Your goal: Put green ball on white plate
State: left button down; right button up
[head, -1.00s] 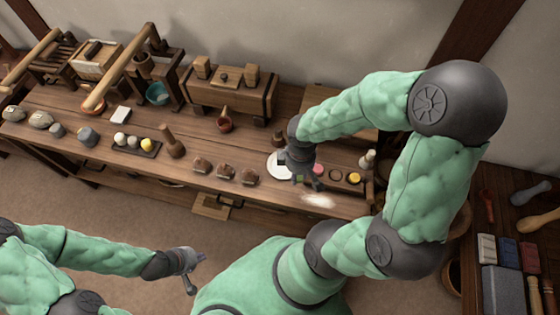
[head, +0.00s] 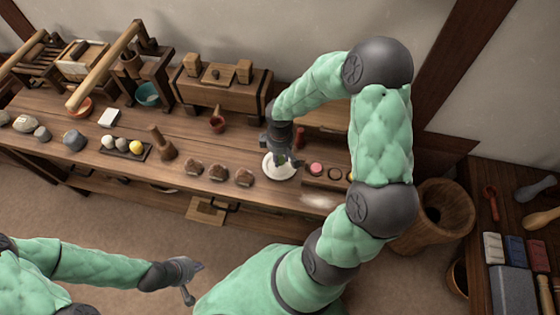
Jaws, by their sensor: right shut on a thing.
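The white plate (head: 281,176) lies on the long wooden bench, right of the row of brown lumps. My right gripper (head: 284,161) is over the plate, pointing down, shut on the green ball (head: 282,160). Only a small bit of green shows between the fingers. I cannot tell whether the ball touches the plate. My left gripper (head: 193,282) is open and empty, low in front of the bench and well away from the plate.
Right of the plate is a holder with a pink disc (head: 316,169) and other round pieces. Brown lumps (head: 218,173) sit to its left. A dark tray (head: 128,148) holds white and yellow balls.

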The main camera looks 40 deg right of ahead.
aim_at(280, 160)
jog(key=shift+f+b, duration=0.35)
jog(key=shift+f, duration=0.7)
jog(key=shift+f, duration=0.15)
jog(key=o, duration=0.8)
jog(key=shift+o, duration=0.2)
notch_tip(280, 160, up, 12)
jog(key=p, duration=0.5)
jog(key=shift+s, duration=0.1)
